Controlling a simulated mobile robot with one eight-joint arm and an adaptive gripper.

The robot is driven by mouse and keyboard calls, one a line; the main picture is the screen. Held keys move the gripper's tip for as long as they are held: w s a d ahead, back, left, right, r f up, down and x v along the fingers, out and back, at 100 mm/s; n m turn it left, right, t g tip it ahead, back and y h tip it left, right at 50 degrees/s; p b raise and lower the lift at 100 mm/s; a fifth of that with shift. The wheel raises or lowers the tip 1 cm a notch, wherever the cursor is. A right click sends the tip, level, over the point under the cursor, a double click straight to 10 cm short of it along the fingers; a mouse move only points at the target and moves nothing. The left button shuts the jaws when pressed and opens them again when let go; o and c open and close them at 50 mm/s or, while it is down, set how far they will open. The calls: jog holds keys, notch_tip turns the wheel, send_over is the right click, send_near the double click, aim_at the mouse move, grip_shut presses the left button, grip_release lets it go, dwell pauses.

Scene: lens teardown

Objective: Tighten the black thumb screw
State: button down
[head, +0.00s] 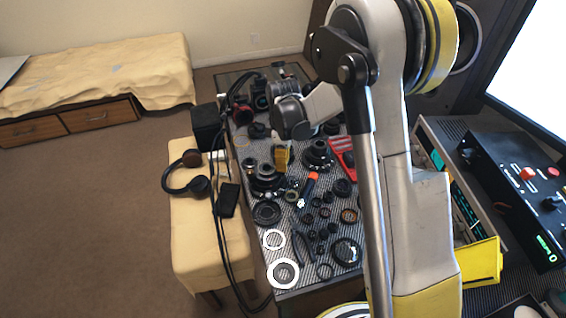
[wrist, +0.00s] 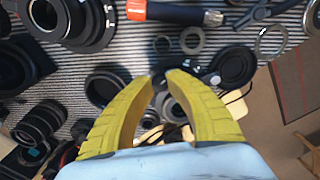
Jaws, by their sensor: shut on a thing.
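My gripper (wrist: 163,78) shows in the wrist view with its two yellow fingers curved inward. The fingertips close on a small dark piece (wrist: 159,84), which looks like the black thumb screw; the fingers hide part of it. What it is fixed to is not clear, as dark round lens parts lie just behind it. In the head view my gripper (head: 281,158) points down over the middle of the striped mat. The thumb screw cannot be made out there.
Lens rings and barrels crowd the striped mat (head: 283,212) around my gripper. An orange-and-black tool (wrist: 172,13) lies at the top of the wrist view. Headphones (head: 187,175) rest on the yellow bench at left. A black control box (head: 515,190) stands at right.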

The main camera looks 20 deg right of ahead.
jog(key=shift+m, duration=0.3)
jog(key=c, duration=1.3)
grip_release()
jog(key=shift+o, duration=0.2)
notch_tip(320, 180, up, 12)
